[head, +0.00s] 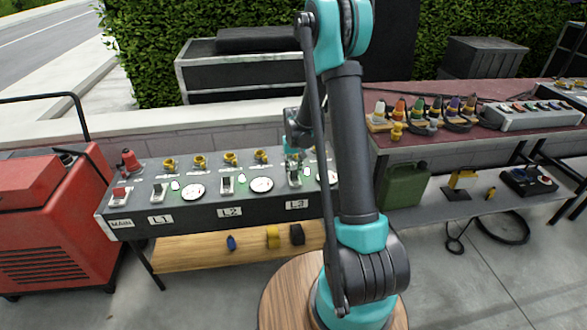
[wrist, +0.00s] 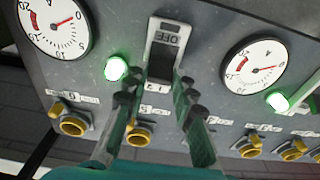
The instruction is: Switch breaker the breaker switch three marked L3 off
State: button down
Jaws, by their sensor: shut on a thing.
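The grey control panel (head: 175,215) carries switches above labels MAIN, L1, L2 and L3. The L3 breaker switch (head: 294,180) sits above the L3 label (head: 296,204), with my gripper (head: 294,155) directly over it. In the wrist view the switch (wrist: 166,38) has a pale frame, a dark rocker and an upside-down OFF marking. My gripper (wrist: 154,92) has a teal finger on each side of the switch's lower part and is shut on it. The exact contact is hard to see. A lit green lamp (wrist: 115,67) is left of the switch.
White dial gauges (wrist: 52,27) and (wrist: 255,63) flank the switch. Yellow sockets (wrist: 72,122) line the panel edge nearby. A red machine (head: 45,220) stands at the left. A red-topped table (head: 400,150) with colored connectors is at the right, above a green can (head: 402,186).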

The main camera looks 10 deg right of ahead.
jog(key=s+t, duration=0.1)
jog(key=t, duration=0.1)
jog(key=s+t, duration=0.1)
jog(key=t, duration=0.1)
jog(key=shift+t, duration=0.3)
jog(key=c, duration=1.2)
grip_release()
jog(key=shift+v, duration=6)
